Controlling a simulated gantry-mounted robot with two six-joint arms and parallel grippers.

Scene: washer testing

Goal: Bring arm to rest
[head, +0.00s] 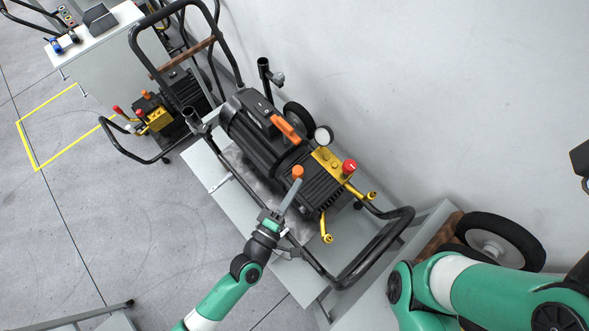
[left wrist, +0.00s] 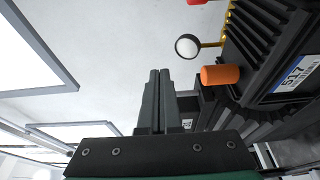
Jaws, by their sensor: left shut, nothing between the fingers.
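My left gripper (head: 295,188) is over the front side of the black pressure washer (head: 255,130), with its fingertips close to an orange knob (head: 298,171). Whether it touches the knob cannot be told from the head view. In the left wrist view the two fingers (left wrist: 158,75) are together with nothing between them, and the orange knob (left wrist: 220,75) shows apart, to their right. My right arm comes in at the lower right of the head view; its gripper is outside the frame.
The washer stands on a grey table (head: 212,172) inside a black tube frame (head: 345,277). It has a red knob (head: 349,166), a gauge (head: 323,136) and yellow fittings. A second washer unit (head: 165,113) stands behind left. A wheel (head: 500,241) is at right. Open floor (head: 110,210) lies left.

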